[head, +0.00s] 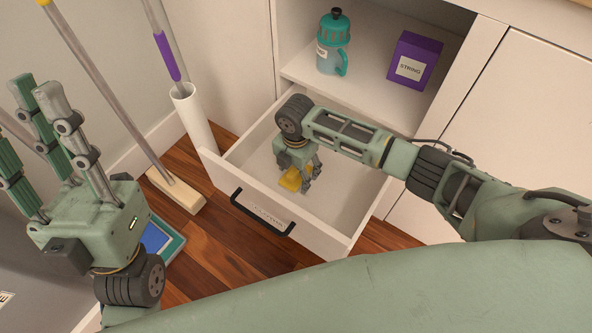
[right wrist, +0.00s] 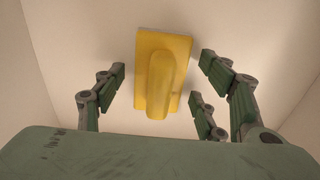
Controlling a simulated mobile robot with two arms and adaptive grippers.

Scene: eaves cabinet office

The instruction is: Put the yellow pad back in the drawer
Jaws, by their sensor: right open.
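The yellow pad (head: 291,180) is inside the open drawer (head: 341,237), below my right gripper. In the right wrist view the yellow pad (right wrist: 163,75) lies flat on the pale drawer floor, with a raised ridge along its middle. My right gripper (head: 306,184) is inside the drawer, pointing down. Its fingers (right wrist: 158,100) are spread on both sides of the pad, with gaps between them and it. My left gripper (head: 38,150) is raised at the left of the head view, fingers apart and empty, away from the drawer.
A teal bottle (head: 333,45) and a purple string box (head: 414,61) stand on the shelf above the drawer. A broom (head: 176,189) and a white tube (head: 192,118) stand left of the drawer. A blue flat object (head: 160,240) lies on the floor, partly hidden by my left arm.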

